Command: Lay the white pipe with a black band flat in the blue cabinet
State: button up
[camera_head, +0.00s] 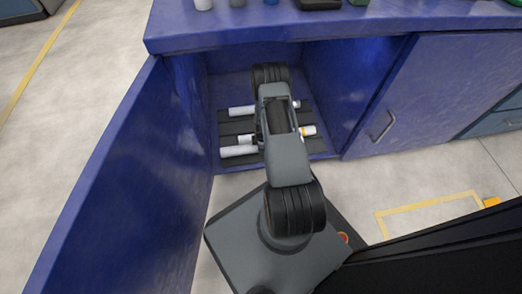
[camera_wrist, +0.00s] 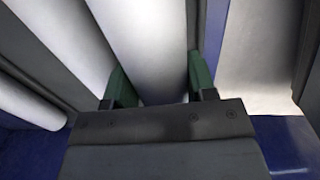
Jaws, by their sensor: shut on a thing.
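The blue cabinet (camera_head: 180,125) stands open, with its left door swung out toward me. My arm reaches inside and hides much of the interior. In the wrist view, my gripper (camera_wrist: 160,76) has its green fingers shut on a white pipe (camera_wrist: 145,35), one finger on each side. No black band shows on the visible part of this pipe, and its ends are out of view. In the head view, several white pipes lie across a dark slotted rack (camera_head: 232,128) on the cabinet floor, partly hidden by my arm. One pipe end (camera_head: 308,130) at the right carries an orange band.
Other white pipes (camera_wrist: 68,35) lie close to the left of the held pipe in the wrist view. The right cabinet door (camera_head: 420,100) is closed. Small items stand on the cabinet top (camera_head: 220,30). Cabinet walls stand close on both sides of my arm.

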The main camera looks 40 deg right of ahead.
jog(key=shift+f+b, duration=0.65)
jog(key=shift+f, duration=0.8)
jog(key=shift+f, duration=0.15)
jog(key=o, duration=0.9)
notch_tip(320, 180, up, 8)
jog(key=p, duration=0.4)
jog(key=shift+s+f, duration=0.1)
jog(key=shift+s, duration=0.1)
